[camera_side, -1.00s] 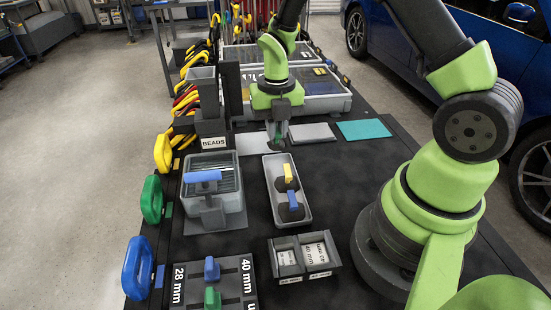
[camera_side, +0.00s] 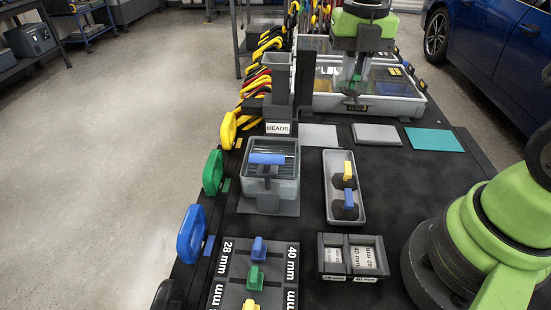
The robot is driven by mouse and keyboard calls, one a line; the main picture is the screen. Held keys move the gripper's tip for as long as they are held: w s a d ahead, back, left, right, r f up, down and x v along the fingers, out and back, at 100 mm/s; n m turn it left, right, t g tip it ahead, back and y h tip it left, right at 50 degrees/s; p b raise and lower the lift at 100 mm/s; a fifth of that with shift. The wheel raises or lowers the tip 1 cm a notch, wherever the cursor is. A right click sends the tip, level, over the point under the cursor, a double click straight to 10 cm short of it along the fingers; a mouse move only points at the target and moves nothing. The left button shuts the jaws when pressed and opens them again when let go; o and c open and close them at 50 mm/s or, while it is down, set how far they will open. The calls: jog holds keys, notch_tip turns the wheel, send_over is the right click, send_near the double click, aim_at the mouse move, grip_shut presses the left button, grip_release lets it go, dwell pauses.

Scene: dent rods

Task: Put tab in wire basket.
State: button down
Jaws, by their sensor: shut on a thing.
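My gripper (camera_side: 356,84) is at the back, pointing down over the front part of a pale, clear-sided tray. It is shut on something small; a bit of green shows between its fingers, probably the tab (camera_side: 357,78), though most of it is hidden. I cannot tell how high it is above the tray. A grey box with dark wire-like bars and a blue handle (camera_side: 267,158) stands nearer, left of centre. I cannot tell for sure whether that or the mesh-like part in the back tray is the wire basket.
A size board (camera_side: 226,272) holds blue, green and yellow tabs at the front. A grey tray (camera_side: 330,189) holds yellow- and blue-handled pieces. A two-part label bin (camera_side: 352,272) stands nearer. Flat grey pads and a teal pad (camera_side: 433,140) lie before the back tray. Hooked rods line the left.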

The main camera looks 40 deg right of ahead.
jog(key=shift+w+a+r, duration=0.1)
jog(key=shift+a+r, duration=0.05)
jog(key=shift+r, duration=0.45)
jog(key=shift+w+a+r, duration=0.1)
jog(key=shift+a+r, duration=0.05)
jog(key=shift+r, duration=0.4)
send_over(271, 151)
jog(key=s+a, duration=0.1)
jog(key=s, duration=0.1)
jog(key=shift+m, duration=0.3)
jog(key=f, duration=1.1)
jog(key=shift+s+a, duration=0.2)
jog(key=shift+a, duration=0.1)
jog(key=shift+f, duration=2.15)
jog(key=shift+f, duration=0.15)
jog(key=c, duration=1.2)
grip_release()
jog(key=shift+o, duration=0.2)
